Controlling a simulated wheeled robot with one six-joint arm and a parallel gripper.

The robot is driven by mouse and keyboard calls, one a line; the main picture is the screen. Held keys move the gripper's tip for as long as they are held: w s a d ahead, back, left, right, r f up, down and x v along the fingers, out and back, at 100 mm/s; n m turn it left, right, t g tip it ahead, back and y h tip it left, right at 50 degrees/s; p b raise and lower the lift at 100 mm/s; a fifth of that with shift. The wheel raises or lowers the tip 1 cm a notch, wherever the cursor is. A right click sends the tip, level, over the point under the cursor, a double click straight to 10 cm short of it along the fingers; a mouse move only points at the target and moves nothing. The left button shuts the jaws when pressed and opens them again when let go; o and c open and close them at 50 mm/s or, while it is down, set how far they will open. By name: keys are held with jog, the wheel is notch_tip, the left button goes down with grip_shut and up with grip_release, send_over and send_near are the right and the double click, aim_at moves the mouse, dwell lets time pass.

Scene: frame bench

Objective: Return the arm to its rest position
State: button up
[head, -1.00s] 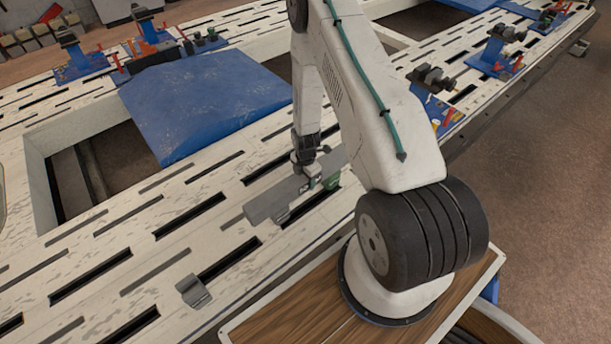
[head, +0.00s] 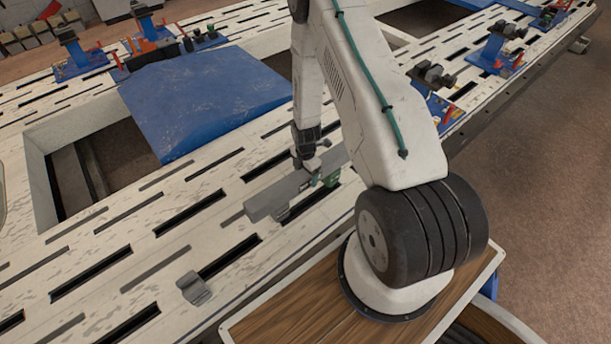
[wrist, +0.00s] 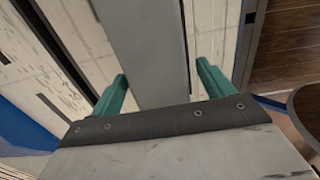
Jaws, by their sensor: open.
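My arm reaches down from its round base at the right of the head view to the slotted bench (head: 95,235). My gripper (head: 322,178) is low over a grey metal bar (head: 268,202) lying on the bench. In the wrist view, my gripper's two green fingers (wrist: 160,88) stand apart, one on each side of the grey bar (wrist: 150,45). A gap shows between each finger and the bar, so the gripper is open and holds nothing. The far end of the bar is partly hidden behind my arm.
A small grey bracket (head: 194,289) sits on the bench at the front. A blue sheet (head: 200,98) covers part of the frame at the back left. Blue clamp stands (head: 80,62) stand along the back, and others (head: 497,55) at the right. An opening (head: 95,170) lies at left.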

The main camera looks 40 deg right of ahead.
notch_tip(320, 180, up, 6)
jog(key=shift+r, duration=0.1)
